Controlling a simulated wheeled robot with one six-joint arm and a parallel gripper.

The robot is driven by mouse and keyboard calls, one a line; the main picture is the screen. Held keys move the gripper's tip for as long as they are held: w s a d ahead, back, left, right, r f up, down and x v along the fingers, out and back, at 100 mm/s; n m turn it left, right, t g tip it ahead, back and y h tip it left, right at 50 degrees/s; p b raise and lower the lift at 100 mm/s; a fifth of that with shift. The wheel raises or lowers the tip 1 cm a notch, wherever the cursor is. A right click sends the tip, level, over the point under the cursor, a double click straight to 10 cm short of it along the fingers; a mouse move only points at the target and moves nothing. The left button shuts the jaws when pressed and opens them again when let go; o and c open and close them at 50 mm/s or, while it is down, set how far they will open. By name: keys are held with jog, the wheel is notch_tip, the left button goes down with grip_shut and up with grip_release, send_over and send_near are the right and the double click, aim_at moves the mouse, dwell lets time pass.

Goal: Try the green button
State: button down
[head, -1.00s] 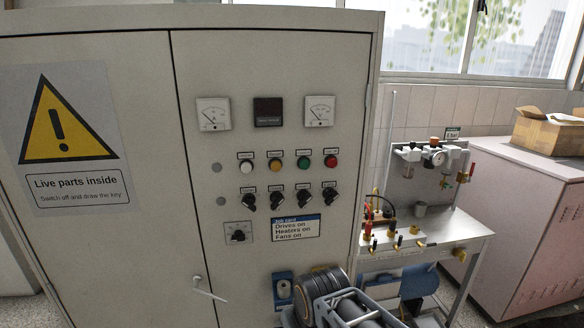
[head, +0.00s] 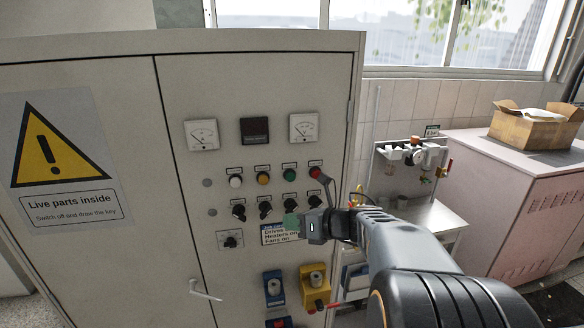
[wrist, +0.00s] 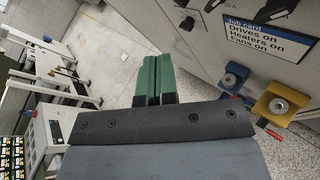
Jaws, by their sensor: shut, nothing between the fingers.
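The green button (head: 289,174) is in the row of round buttons on the grey cabinet door, between the amber one (head: 263,177) and the red one (head: 315,172). My gripper (head: 291,221) is in front of the panel, lower than the green button, with its green fingertips over the job card's upper edge in the picture. In the wrist view my gripper (wrist: 153,80) has its two green fingers side by side, shut with nothing between them. The green button is out of the wrist view. I cannot tell the gap between fingertips and panel.
Black rotary switches (head: 265,210) sit below the buttons. The job card (head: 270,238) is partly hidden by my gripper. A blue box (head: 273,286) and a yellow box (head: 316,285) with a red handle stick out lower down. A bench (head: 432,222) stands to the right.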

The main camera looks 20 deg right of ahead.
aim_at(290, 177)
jog(key=d+r+m, duration=0.1)
jog(key=w+d+r+m+t, duration=0.1)
jog(key=d+r+m+t, duration=0.1)
jog(key=m, duration=0.1)
jog(key=shift+w+d, duration=0.25)
jog(key=shift+d, duration=0.05)
jog(key=shift+w+d+p, duration=0.15)
jog(key=shift+w+d, duration=0.15)
jog(key=shift+w, duration=1.15)
jog(key=shift+w+d+p, duration=0.15)
jog(key=shift+w+d, duration=0.1)
jog(key=shift+w, duration=1.15)
jog(key=shift+w+d+p, duration=0.15)
jog(key=shift+w+d, duration=0.15)
jog(key=shift+w, duration=1.15)
jog(key=shift+w, duration=0.2)
jog(key=shift+w+d+p, duration=0.1)
jog(key=shift+w+p, duration=0.15)
jog(key=shift+p, duration=0.05)
